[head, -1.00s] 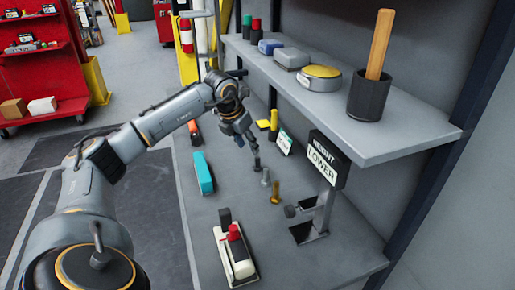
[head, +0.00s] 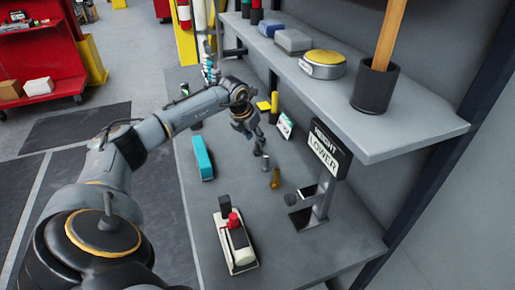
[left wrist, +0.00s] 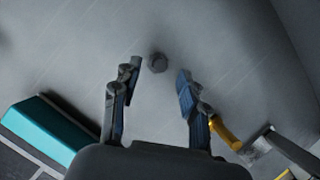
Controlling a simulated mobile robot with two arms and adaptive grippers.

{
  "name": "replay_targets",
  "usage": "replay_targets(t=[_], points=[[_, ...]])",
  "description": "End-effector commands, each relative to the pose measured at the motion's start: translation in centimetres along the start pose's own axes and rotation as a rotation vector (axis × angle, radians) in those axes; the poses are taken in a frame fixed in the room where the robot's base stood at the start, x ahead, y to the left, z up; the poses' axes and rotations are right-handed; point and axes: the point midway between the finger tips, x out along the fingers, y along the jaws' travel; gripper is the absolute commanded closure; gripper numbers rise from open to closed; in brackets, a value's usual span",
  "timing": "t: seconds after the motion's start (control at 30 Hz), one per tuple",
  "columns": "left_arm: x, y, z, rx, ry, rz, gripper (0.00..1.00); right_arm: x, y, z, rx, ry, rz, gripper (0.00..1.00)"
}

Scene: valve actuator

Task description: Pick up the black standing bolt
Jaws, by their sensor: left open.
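A dark standing bolt (left wrist: 157,62) with a hex-shaped head shows in the left wrist view, seen from above, in the gap just beyond my fingertips. My left gripper (left wrist: 157,76) is open, with one finger on each side of that gap and nothing held. My right gripper is out of view.
A teal block (head: 202,158) lies left of the gripper. A red-and-white device (head: 235,243) lies nearer. A sign reading LOWER (head: 326,152) stands on a metal bracket to the right. A shelf (head: 400,135) with a pen cup overhangs the bench's right side.

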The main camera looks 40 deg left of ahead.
Motion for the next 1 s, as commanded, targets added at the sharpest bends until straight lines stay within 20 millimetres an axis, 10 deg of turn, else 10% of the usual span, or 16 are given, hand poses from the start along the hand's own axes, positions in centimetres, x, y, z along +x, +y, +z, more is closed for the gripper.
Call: replay_targets(t=[0.57,0.8,1.0], points=[[4.6,0.1,-0.1,0.001,0.002,-0.001,0.57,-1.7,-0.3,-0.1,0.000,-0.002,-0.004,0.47],[4.6,0.1,-0.1,0.001,0.002,-0.001,1.00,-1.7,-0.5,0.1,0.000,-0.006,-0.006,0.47],[4.6,0.1,-0.2,0.001,0.003,-0.002,1.00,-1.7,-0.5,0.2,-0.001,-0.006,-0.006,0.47]])
